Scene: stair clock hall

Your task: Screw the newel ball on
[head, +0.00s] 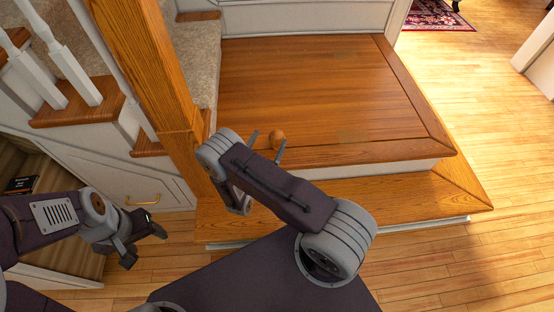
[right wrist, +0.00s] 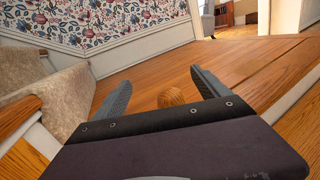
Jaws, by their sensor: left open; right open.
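The newel ball (head: 277,138) is a small round wooden ball resting on the wooden landing (head: 310,85). In the right wrist view the ball (right wrist: 171,97) shows between my open fingers, nearer the right one. My right gripper (head: 267,142) is open, with one finger on each side of the ball; I cannot tell whether either touches it. The wooden newel post (head: 150,65) rises at the left of the landing; its top is outside the head view. My left gripper (head: 143,240) is open and empty, low at the left, apart from the post.
A lower wooden step (head: 400,198) edges the landing. The landing's middle and the floor (head: 480,100) at right are clear.

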